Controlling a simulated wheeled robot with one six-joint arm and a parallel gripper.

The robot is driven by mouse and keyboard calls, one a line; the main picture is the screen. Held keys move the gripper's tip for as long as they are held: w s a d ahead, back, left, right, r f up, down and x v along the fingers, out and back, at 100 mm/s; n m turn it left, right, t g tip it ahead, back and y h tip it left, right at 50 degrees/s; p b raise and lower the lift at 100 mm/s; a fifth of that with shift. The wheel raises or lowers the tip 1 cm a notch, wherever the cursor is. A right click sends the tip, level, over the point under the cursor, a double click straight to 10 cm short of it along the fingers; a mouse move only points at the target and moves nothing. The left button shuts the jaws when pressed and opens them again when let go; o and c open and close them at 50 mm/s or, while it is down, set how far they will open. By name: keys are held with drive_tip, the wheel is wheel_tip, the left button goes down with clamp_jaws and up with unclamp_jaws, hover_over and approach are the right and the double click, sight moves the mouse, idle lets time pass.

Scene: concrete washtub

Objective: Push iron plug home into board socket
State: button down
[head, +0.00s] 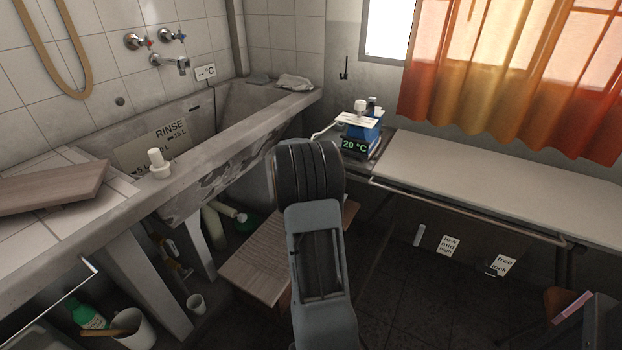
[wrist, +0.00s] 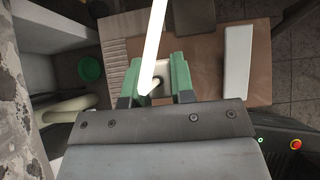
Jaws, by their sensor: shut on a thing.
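My gripper (wrist: 158,84) shows in the wrist view with its green-padded fingers shut on a small cream piece, which I take to be the iron plug (wrist: 162,70). A long white strip (wrist: 154,40), perhaps its cord, crosses in front of the plug and runs up out of the picture. In the head view my own arm hides the gripper and plug. I cannot make out the board socket in either view, nor whether the plug touches anything.
In the wrist view a brown wooden surface (wrist: 205,85) lies below, with a white block (wrist: 238,52) on the right. In the head view the concrete washtub (head: 235,120) stands left. A long pale table (head: 480,185) stands right, with a blue device (head: 360,140) near its left end.

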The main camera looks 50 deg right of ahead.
drive_tip(key=shift+f+b, duration=0.75)
drive_tip(key=shift+f, duration=0.45)
drive_tip(key=c, duration=0.9)
unclamp_jaws()
drive_tip(key=shift+r, duration=0.1)
drive_tip(key=p+v, duration=0.4)
drive_tip(key=v, duration=0.9)
drive_tip(key=shift+a+r+p, duration=0.25)
drive_tip(key=shift+r+p, duration=0.05)
drive_tip(key=shift+p, duration=0.05)
